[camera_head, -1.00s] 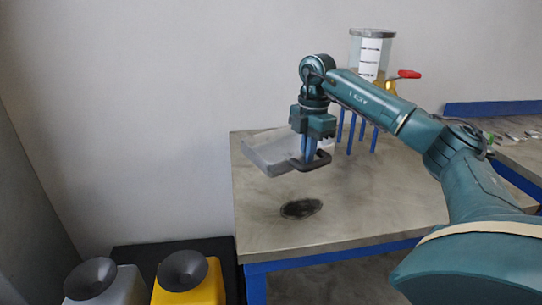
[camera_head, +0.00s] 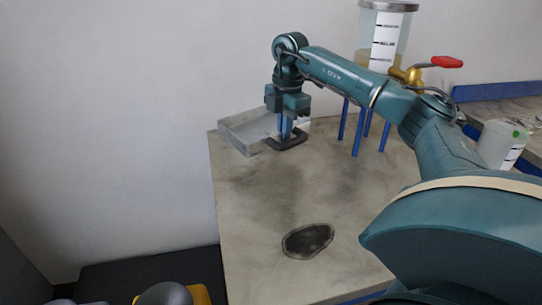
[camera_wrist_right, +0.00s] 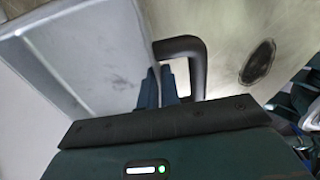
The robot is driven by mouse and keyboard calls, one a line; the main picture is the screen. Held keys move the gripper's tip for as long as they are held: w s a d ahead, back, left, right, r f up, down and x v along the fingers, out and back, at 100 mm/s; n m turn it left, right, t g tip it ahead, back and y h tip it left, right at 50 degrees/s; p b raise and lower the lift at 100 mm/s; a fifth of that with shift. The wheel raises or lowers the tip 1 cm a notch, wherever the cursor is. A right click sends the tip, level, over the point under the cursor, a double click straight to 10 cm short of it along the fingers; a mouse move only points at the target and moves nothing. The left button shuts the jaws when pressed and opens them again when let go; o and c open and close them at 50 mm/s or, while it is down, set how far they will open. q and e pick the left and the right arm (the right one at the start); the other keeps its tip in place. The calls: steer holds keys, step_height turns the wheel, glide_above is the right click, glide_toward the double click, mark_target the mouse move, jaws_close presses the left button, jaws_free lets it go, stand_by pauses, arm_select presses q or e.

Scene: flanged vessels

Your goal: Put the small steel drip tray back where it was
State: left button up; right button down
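The small steel drip tray (camera_head: 242,133) is a shallow pale grey tray with a dark looped handle (camera_head: 288,143). My right gripper (camera_head: 285,130) points down and is shut on the handle. The tray is at the table's back left corner, near the wall; I cannot tell whether it touches the table. In the right wrist view the tray (camera_wrist_right: 85,50) fills the upper left, and the handle (camera_wrist_right: 190,50) passes by the close-set fingers (camera_wrist_right: 160,88). A dark stain (camera_head: 307,240) lies on the table in front. My left gripper is out of view.
A clear vessel (camera_head: 383,35) on blue legs, with a brass valve and red lever (camera_head: 446,62), stands right of the gripper behind my arm. A graduated white beaker (camera_head: 500,145) is farther right. The middle of the grey table (camera_head: 270,190) is otherwise bare.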

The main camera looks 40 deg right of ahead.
mark_target(283, 172)
step_height(283, 172, down, 8)
steer(key=shift+f, duration=0.1)
stand_by(0.4)
steer(key=c, duration=1.6)
jaws_free()
steer(key=shift+f, duration=0.1)
steer(key=r, duration=1.2)
steer(key=shift+s+d+r, duration=0.1)
steer(key=shift+d+r, duration=0.05)
steer(key=shift+d, duration=0.15)
